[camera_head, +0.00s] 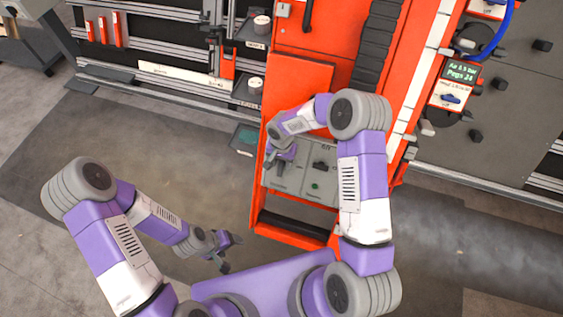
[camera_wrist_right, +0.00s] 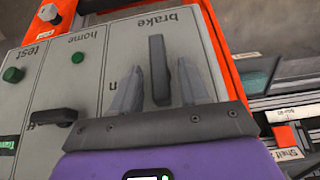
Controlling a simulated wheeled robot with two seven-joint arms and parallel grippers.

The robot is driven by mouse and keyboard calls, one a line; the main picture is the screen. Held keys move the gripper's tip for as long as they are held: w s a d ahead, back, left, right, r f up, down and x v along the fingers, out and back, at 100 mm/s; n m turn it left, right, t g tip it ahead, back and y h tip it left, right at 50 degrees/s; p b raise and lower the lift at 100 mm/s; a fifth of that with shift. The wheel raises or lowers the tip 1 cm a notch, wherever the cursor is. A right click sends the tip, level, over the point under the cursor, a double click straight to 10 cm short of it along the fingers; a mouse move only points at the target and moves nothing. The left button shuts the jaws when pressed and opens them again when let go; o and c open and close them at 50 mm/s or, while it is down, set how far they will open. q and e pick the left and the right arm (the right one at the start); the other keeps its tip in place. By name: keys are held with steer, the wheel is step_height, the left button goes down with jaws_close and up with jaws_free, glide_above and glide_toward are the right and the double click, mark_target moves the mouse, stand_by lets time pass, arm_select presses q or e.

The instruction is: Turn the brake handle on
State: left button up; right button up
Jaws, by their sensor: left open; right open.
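The brake handle (camera_wrist_right: 160,70) is a black upright bar on the grey control panel (camera_wrist_right: 95,85), beside the upside-down word "brake". In the right wrist view it stands between the two fingers of my open right gripper (camera_wrist_right: 160,64), with a gap visible on each side. Whether the fingers reach down around it is hard to tell. In the head view my right gripper (camera_head: 279,157) is over the left part of the panel (camera_head: 300,181) and hides the handle. My left gripper (camera_head: 232,254) is open and empty above the floor, left of the red cabinet.
A second black handle (camera_wrist_right: 54,117) and green buttons labelled home (camera_wrist_right: 77,57) and test (camera_wrist_right: 13,74) share the panel. The red cabinet (camera_head: 300,85) rises behind it. A black rack (camera_head: 170,45) stands at the back left. The floor (camera_head: 185,150) at left is clear.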

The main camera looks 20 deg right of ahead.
jaws_close()
